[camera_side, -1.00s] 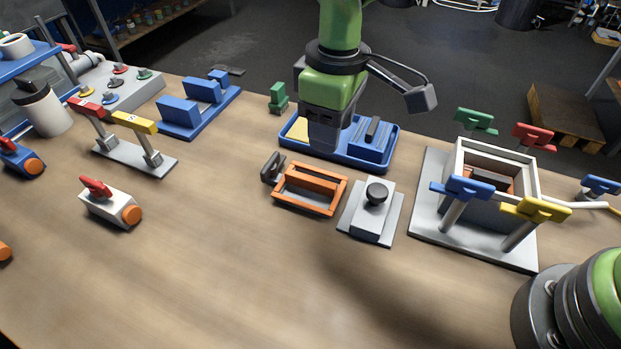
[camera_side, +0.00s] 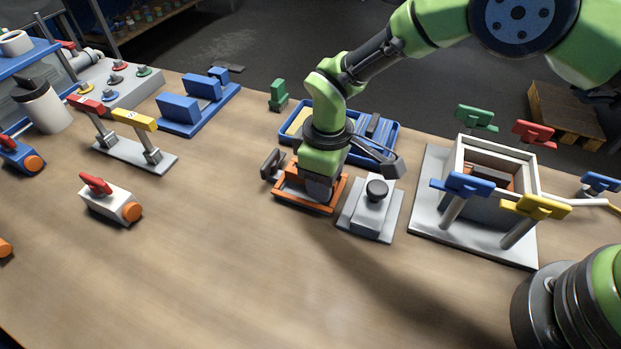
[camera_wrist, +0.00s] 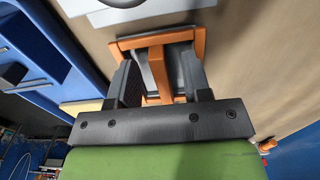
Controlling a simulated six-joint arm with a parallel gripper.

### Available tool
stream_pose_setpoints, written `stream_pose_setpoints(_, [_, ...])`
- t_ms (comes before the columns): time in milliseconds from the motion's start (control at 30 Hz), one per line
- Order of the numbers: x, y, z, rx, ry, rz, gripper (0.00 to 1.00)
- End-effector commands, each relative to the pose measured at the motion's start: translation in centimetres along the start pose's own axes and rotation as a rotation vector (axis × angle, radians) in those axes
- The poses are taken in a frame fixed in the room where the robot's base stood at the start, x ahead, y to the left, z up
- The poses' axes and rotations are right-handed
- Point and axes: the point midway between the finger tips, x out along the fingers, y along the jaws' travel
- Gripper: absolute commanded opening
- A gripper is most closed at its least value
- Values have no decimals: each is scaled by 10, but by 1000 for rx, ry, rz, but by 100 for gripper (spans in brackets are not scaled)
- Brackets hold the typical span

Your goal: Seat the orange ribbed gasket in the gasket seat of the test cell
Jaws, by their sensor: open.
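The orange ribbed gasket (camera_side: 298,199) is a rectangular frame with a bar across its middle, lying on the table. My gripper (camera_side: 318,190) is down over it and hides part of it in the side view. In the wrist view, my open gripper (camera_wrist: 158,65) has one finger on each side of the gasket's middle rib (camera_wrist: 157,78); contact cannot be told. The test cell (camera_side: 505,154) is a pale open-topped box on a grey base plate at the right. Something orange-brown (camera_side: 497,181) shows inside it; the seat itself is largely hidden by walls and clamps.
Green (camera_side: 476,118), red (camera_side: 534,134), blue (camera_side: 462,187) and yellow (camera_side: 535,207) clamps surround the cell. A blue tray (camera_side: 388,149) lies behind my gripper. The front table is clear.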

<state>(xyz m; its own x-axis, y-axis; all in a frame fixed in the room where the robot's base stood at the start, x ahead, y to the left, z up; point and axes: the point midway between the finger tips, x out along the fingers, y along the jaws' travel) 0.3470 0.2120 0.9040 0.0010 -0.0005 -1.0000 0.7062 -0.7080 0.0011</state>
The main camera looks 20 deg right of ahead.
Motion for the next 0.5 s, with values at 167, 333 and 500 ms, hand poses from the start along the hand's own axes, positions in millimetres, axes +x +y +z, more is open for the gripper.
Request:
stream_pose_setpoints(167, [0,0,0,0,0,0,40])
stream_pose_setpoints(333, [-1,0,0,0,0,0,1])
stream_pose_setpoints(500, [-1,0,0,0,0,0,0])
